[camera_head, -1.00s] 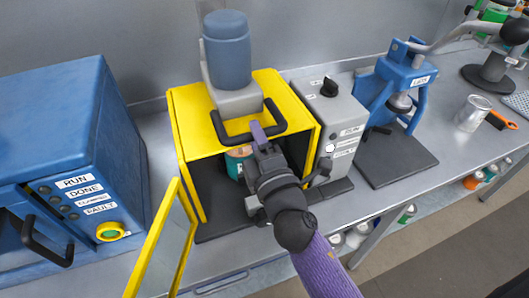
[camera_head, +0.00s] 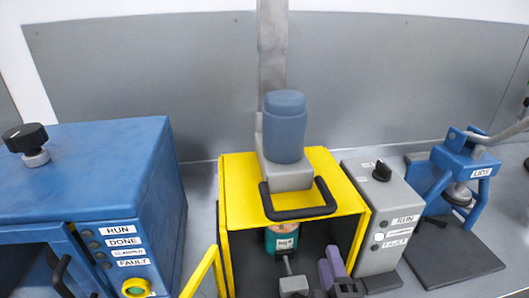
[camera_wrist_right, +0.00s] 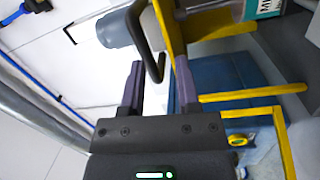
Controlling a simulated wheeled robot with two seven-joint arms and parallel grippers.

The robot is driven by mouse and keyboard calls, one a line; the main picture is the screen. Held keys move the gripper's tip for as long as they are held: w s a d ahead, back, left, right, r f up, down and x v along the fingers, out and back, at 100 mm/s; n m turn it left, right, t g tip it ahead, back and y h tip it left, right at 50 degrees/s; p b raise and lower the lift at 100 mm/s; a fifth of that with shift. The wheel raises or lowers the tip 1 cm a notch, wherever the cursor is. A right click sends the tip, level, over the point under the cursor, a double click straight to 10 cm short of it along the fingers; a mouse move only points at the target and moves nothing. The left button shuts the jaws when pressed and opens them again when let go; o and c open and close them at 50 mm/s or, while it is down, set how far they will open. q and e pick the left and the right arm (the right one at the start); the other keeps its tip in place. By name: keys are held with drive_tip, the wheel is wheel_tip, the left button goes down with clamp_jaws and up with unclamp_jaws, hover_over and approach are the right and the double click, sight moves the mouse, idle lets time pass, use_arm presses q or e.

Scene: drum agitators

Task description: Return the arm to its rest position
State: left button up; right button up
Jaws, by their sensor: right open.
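My right gripper (camera_head: 310,280) shows at the bottom of the head view, in front of the yellow agitator housing (camera_head: 236,190). Its purple fingers (camera_wrist_right: 155,92) are apart in the right wrist view, with nothing clearly held between them. A black handle (camera_head: 300,210) on the housing shows near the fingers in the wrist view, and I cannot tell if they touch. A teal-labelled can (camera_head: 281,240) stands inside the open housing, apart from the gripper. The rest of my right arm is out of the head view. My left gripper is not in view.
A blue machine (camera_head: 90,170) with RUN, DONE and FAULT labels stands at left. A grey control box (camera_head: 378,215) stands right of the housing, with a blue lid press (camera_head: 450,190) beyond. The yellow door (camera_head: 203,270) hangs open at the front left.

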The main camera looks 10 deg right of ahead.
drive_tip(key=s+d+f+m+g+h, duration=0.1)
drive_tip(key=s+d+f+m+g, duration=0.15)
drive_tip(key=f+m+g, duration=0.2)
drive_tip(key=s+d+f+m+g, duration=0.1)
drive_tip(key=s+f+m+g, duration=0.25)
drive_tip(key=f+m, duration=0.2)
drive_tip(key=s+a+f+m+g+y, duration=0.25)
drive_tip(key=s+f+g, duration=0.25)
drive_tip(key=s+g, duration=0.25)
drive_tip(key=s+d+f+g+b, duration=0.1)
drive_tip(key=s+f+b, duration=0.25)
drive_tip(key=f, duration=1.15)
drive_tip(key=s+f+g+b, duration=0.15)
drive_tip(key=s+f, duration=0.25)
drive_tip(key=f, duration=1.1)
use_arm(q)
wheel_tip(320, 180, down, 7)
drive_tip(key=b, duration=0.2)
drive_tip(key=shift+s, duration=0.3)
use_arm(e)
drive_tip(key=s+d+f, duration=0.2)
drive_tip(key=s+f, duration=0.4)
drive_tip(key=s, duration=0.2)
drive_tip(key=shift+s+f, duration=0.15)
drive_tip(key=shift+s, duration=0.25)
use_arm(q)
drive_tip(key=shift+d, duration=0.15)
use_arm(e)
drive_tip(key=shift+d, duration=0.1)
